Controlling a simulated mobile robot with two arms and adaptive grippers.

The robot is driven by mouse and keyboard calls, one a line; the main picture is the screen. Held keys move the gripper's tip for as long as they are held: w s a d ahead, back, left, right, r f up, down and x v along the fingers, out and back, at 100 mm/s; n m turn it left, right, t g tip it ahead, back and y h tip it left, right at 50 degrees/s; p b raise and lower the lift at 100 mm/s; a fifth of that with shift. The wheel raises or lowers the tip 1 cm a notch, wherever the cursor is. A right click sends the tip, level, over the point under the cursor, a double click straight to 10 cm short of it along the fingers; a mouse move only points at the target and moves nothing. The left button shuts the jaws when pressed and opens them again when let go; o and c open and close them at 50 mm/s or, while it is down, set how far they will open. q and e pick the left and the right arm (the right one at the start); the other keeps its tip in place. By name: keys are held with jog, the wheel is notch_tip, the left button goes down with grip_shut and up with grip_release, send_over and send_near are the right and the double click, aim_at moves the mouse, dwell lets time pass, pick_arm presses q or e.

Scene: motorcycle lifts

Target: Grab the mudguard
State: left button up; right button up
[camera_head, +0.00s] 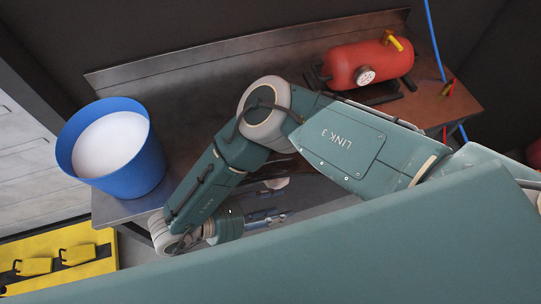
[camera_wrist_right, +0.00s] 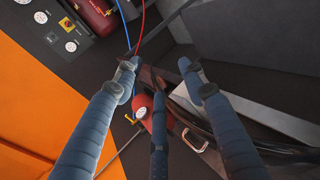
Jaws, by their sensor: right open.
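My right gripper (camera_head: 270,217) is low in the head view, below the bench top and partly hidden by my arm. In the right wrist view its blue-grey fingers (camera_wrist_right: 160,95) are spread apart, with nothing held between them. A dark curved piece (camera_wrist_right: 255,140), perhaps the mudguard, shows at the right of the wrist view, behind the right-hand finger. I cannot tell its full shape or whether the finger touches it. In the head view my arm covers the middle of the bench, so no mudguard shows clearly there. My left gripper is not in view.
The metal workbench (camera_head: 125,208) has a raised back panel (camera_head: 215,57). A blue bucket with white contents (camera_head: 75,150) stands at its left end. A red tank (camera_head: 362,64) sits at the right, near a blue hose (camera_head: 433,38). A yellow panel (camera_head: 45,245) is lower left.

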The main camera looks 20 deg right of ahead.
aim_at(299, 173)
jog(key=w+r, duration=0.1)
jog(key=w+d+r+t, duration=0.1)
jog(key=w+r+n+t+h, duration=0.1)
jog(key=shift+w+d, duration=0.25)
jog(key=shift+w, duration=0.15)
jog(key=p+x, duration=0.1)
jog(key=x, duration=0.2)
jog(key=p+x, duration=0.1)
jog(key=x, duration=0.2)
jog(key=w+p+x, duration=0.1)
jog(key=p+x, duration=0.1)
jog(key=x, duration=0.2)
jog(key=shift+r, duration=0.3)
jog(key=shift+w+d+f, duration=0.15)
jog(key=shift+d+f, duration=0.1)
jog(key=shift+d, duration=0.2)
jog(key=shift+a, duration=0.15)
jog(key=c, duration=0.3)
grip_shut()
